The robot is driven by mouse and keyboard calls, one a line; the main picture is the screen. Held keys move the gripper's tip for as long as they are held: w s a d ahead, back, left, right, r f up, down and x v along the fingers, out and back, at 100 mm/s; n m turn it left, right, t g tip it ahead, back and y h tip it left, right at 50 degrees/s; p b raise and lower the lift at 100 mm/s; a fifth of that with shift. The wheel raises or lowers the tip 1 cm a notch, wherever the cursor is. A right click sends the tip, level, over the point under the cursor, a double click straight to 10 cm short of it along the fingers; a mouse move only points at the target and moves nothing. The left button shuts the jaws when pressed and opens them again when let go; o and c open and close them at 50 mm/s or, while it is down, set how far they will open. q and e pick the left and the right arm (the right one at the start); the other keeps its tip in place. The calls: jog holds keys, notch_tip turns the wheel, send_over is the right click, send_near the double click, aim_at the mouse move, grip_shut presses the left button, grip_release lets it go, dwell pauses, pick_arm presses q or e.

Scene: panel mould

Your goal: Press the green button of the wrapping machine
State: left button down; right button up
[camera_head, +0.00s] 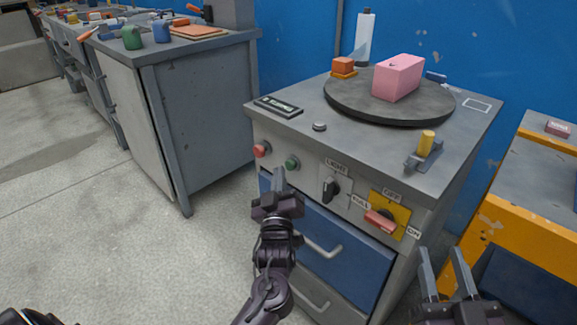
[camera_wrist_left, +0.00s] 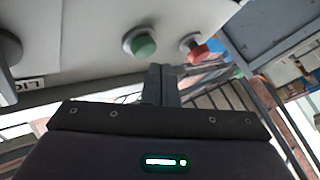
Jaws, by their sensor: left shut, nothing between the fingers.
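The wrapping machine (camera_head: 300,140) is a grey cabinet with a dark round turntable (camera_head: 350,97) on top, carrying a pink block (camera_head: 398,78). Its green button (camera_head: 292,163) is on the front panel, right of a red button (camera_head: 261,150). My left gripper (camera_head: 279,176) is shut and empty, its fingertips just below the green button in the head view. In the left wrist view the green button (camera_wrist_left: 141,44) is above and left of the fingertips (camera_wrist_left: 158,70), and the red button (camera_wrist_left: 195,50) is to their right. Contact is not visible. My right gripper (camera_head: 446,268) is open and empty at lower right.
The panel also has a black LIGHT knob (camera_head: 331,188) and a red-handled switch (camera_head: 381,220). A grey workbench (camera_head: 200,100) stands left and a yellow-framed unit (camera_head: 510,190) right. The floor (camera_head: 90,220) at left is clear.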

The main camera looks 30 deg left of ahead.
pick_arm(q)
jog(key=shift+w, duration=0.1)
jog(key=shift+w+d, duration=0.1)
jog(key=shift+w, duration=0.2)
